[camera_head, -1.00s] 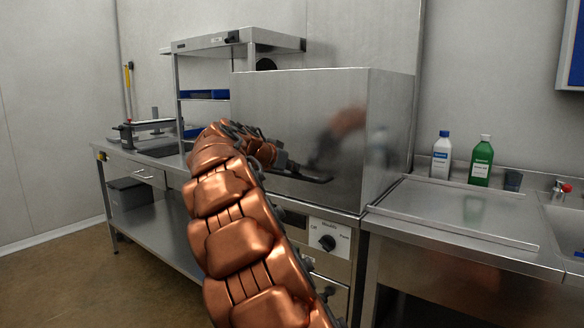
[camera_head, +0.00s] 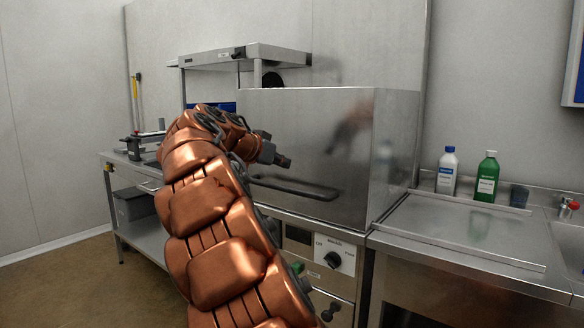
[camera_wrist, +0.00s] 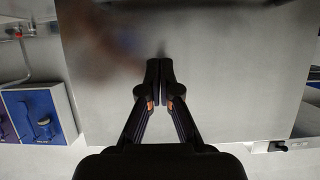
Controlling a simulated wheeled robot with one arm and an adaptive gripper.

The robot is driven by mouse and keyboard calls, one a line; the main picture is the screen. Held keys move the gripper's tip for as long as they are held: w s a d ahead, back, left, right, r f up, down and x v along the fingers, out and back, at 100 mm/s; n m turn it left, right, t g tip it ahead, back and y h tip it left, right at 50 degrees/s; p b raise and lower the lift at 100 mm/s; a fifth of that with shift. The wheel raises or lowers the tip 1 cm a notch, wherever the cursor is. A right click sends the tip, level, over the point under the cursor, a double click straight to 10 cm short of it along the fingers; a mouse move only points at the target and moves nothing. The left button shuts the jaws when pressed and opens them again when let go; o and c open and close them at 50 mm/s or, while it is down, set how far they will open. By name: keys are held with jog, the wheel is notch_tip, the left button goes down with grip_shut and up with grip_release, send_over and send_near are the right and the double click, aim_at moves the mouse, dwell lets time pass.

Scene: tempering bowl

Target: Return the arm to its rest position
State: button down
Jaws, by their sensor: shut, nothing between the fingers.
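My copper-coloured arm rises from the bottom of the head view and bends right at its top. My gripper (camera_head: 282,160) is at its end, in front of the large steel hood (camera_head: 345,115). It appears just above the hood's dark bar handle (camera_head: 310,190), with a visible gap. In the wrist view my gripper (camera_wrist: 160,78) has its two black fingers together, with nothing between them. The steel hood face (camera_wrist: 235,75) fills most of the background there, with a blurred reddish reflection.
A white bottle (camera_head: 447,170) and a green bottle (camera_head: 486,176) stand on the right counter near the sink (camera_head: 572,240). A control panel with a knob (camera_head: 333,259) sits under the hood. Open floor lies at left.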

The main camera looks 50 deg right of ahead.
jog(key=shift+s+a+r, duration=0.1)
jog(key=shift+a+r, duration=0.2)
jog(key=shift+a, duration=0.35)
jog(key=s+a+f+n+g+y+p, duration=0.1)
jog(key=s+a+f+n+y+p, duration=0.2)
jog(key=s+a+p, duration=0.5)
jog(key=s+a+f+n+g+y+p, duration=0.1)
jog(key=s+a+f+n+y+p, duration=0.2)
jog(key=s+a, duration=1.1)
jog(key=s+a+f+n+g+y+p, duration=0.1)
jog(key=s+a+f+n+y+p, duration=0.2)
jog(key=s+a+n+y+p, duration=0.3)
jog(key=s+a+n+p, duration=0.4)
jog(key=s+a+p, duration=0.2)
jog(key=a+p, duration=0.2)
jog(key=shift+a+f+n+g+y, duration=0.2)
jog(key=shift+a+n+g+y, duration=0.1)
jog(key=shift+a+y, duration=0.1)
jog(key=shift+a, duration=0.1)
